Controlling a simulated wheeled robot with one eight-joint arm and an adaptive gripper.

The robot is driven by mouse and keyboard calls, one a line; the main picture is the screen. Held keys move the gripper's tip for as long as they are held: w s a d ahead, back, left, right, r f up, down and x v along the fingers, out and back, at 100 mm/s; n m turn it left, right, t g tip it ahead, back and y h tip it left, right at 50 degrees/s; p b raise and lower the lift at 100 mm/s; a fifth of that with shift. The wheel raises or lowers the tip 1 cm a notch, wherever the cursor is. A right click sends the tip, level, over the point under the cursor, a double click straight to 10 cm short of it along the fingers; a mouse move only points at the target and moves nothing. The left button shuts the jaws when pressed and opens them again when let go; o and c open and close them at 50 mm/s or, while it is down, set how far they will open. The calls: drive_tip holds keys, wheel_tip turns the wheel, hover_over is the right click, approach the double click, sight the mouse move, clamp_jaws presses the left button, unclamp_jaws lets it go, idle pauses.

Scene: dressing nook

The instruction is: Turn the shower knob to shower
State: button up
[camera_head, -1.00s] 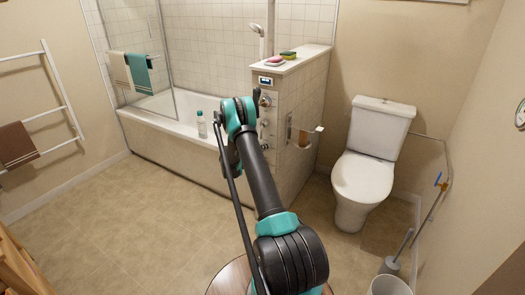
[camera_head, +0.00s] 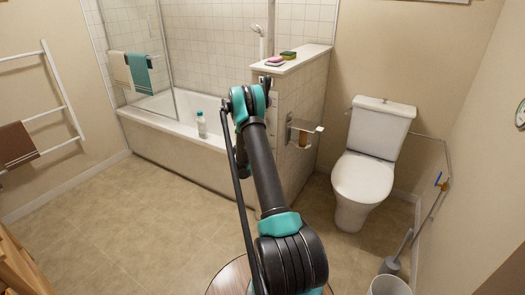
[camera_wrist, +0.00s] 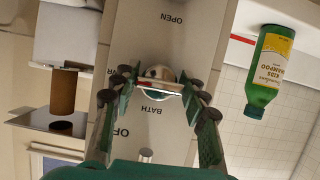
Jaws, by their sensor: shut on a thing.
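The shower knob (camera_wrist: 158,75) is a round, shiny metal knob on a pale panel in the wrist view. My gripper (camera_wrist: 162,85) has its dark green fingers on either side of the knob and is shut on it. Upside-down labels read OPEN above the knob and BATH below it. Labels at the left are partly hidden by a finger, with OFF partly readable. In the head view my gripper (camera_head: 267,83) is at the end of the low tiled wall (camera_head: 308,98), and my arm hides most of the knob area.
A green shampoo bottle (camera_wrist: 266,72) shows right of the knob in the wrist view. A paper holder (camera_head: 303,128) sticks out from the wall right of my arm, near the toilet (camera_head: 365,180). A bottle (camera_head: 202,124) stands on the bathtub rim (camera_head: 170,122). The floor at left is clear.

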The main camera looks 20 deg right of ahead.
idle(0.3)
drive_tip(key=o, duration=1.2)
drive_tip(key=v, duration=1.2)
drive_tip(key=shift+r, duration=0.15)
